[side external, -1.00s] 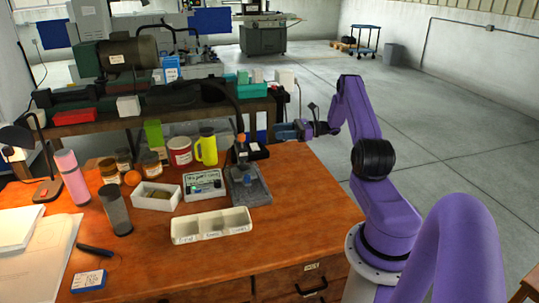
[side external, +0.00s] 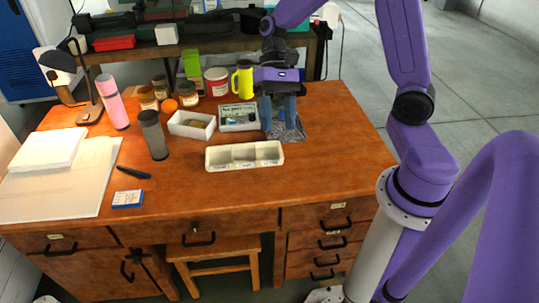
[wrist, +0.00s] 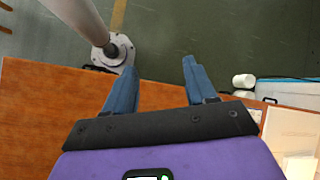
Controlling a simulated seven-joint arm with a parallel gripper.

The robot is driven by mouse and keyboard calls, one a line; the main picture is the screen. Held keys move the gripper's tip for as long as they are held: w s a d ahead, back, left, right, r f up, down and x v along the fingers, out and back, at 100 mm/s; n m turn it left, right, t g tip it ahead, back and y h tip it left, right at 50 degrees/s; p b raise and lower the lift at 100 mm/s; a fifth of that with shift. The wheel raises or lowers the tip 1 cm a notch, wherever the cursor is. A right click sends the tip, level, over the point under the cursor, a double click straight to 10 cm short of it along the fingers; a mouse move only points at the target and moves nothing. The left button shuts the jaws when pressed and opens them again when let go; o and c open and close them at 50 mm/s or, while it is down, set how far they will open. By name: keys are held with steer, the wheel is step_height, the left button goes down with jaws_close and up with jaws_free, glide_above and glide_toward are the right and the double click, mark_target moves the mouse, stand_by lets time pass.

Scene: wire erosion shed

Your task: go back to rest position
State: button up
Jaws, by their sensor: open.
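My gripper (side external: 279,130) has blue fingers and hangs pointing down over the back right part of the wooden desk (side external: 330,150) in the side view. Its fingers are spread apart with nothing between them. In the wrist view my gripper (wrist: 159,66) is also open and empty, with desk edge and dark floor beyond the fingertips. The fingers partly hide a grey tray (side external: 291,134) in the side view. I cannot tell the height of the fingertips above it.
A white compartment tray (side external: 244,156), a labelled box (side external: 239,118) and a yellow flask (side external: 243,80) stand near my gripper. A grey cup (side external: 153,136), pink bottle (side external: 113,103) and lamp (side external: 61,61) are further left. The right side of the desk top is clear.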

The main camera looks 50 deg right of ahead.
steer(key=s+a+r+n+t+h, duration=0.1)
steer(key=s+n+t+h, duration=0.4)
steer(key=s+n, duration=1.1)
steer(key=shift+r+n, duration=0.25)
steer(key=shift+n, duration=0.15)
